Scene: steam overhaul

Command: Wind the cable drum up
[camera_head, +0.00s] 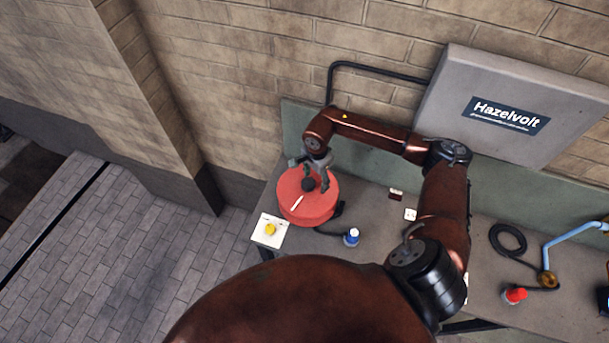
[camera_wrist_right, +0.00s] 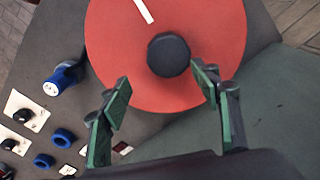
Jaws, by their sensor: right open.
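The red cable drum (camera_head: 307,205) sits on the workbench, flat face up, with a white stripe and a black knob (camera_wrist_right: 169,55). In the head view the knob (camera_head: 308,184) is partly behind my right gripper (camera_head: 317,184). In the right wrist view the drum (camera_wrist_right: 215,30) fills the upper middle. My right gripper (camera_wrist_right: 162,90) is open, its green-padded fingers apart over the near side of the drum. The knob lies just beyond the fingertips, roughly centred between them. I cannot tell whether a finger touches the drum. My left gripper is not in view.
A white plate with a yellow button (camera_head: 270,230) lies left of the drum. A blue-capped plug (camera_head: 352,237) stands to its right. A black cable coil (camera_head: 508,240), a red knob (camera_head: 515,295) and a blue lamp arm (camera_head: 575,235) are further right. A grey Hazelvolt box (camera_head: 510,105) hangs behind.

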